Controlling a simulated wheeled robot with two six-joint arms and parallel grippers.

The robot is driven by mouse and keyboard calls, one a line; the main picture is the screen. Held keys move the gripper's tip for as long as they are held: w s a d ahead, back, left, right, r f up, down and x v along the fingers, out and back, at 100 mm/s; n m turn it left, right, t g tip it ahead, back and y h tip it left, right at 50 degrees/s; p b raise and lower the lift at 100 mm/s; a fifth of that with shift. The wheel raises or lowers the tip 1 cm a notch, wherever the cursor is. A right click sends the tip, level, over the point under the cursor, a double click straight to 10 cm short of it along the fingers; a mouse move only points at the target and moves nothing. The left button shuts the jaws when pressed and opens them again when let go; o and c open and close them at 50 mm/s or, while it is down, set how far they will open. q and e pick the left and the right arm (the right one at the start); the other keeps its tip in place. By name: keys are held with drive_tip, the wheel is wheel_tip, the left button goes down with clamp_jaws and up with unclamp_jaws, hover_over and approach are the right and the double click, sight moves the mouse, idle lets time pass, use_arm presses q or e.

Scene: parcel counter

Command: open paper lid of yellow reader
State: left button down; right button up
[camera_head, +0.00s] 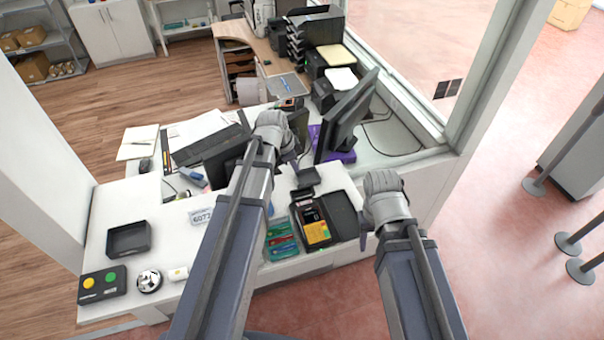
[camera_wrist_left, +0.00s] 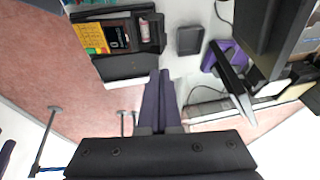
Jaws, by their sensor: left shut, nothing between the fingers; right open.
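The yellow reader (camera_head: 316,232) lies on the counter near its front edge, with a yellow keypad and black body. In the left wrist view the reader (camera_wrist_left: 92,38) shows at the upper left. A pale roll (camera_wrist_left: 145,31) shows in a dark compartment at its end, which looks uncovered; I cannot clearly make out the lid. My left gripper (camera_head: 289,153) is shut and empty, above the counter beyond the reader. Its closed fingers (camera_wrist_left: 160,78) point up in the wrist view, apart from the reader. My right gripper (camera_head: 367,232) is open, right of the reader.
A dark flat panel (camera_head: 342,214) lies right beside the reader. Coloured cards (camera_head: 281,240) lie to its left and a small dark tray (camera_head: 307,177) behind it. Monitors (camera_head: 348,112) stand further back. Another dark tray (camera_head: 128,238) and a button box (camera_head: 101,285) are at the left.

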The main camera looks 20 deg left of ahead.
sight(302, 185)
use_arm(q)
drive_tip(key=b+x, duration=0.8)
drive_tip(key=a+b+x, duration=0.1)
drive_tip(key=b+x, duration=0.3)
drive_tip(key=x, duration=0.1)
drive_tip(key=shift+w+f, duration=0.1)
drive_tip(key=shift+w, duration=0.05)
drive_tip(key=shift+w+a+f+b, duration=0.2)
drive_tip(key=shift+f+b, duration=0.1)
drive_tip(key=shift+b, duration=0.15)
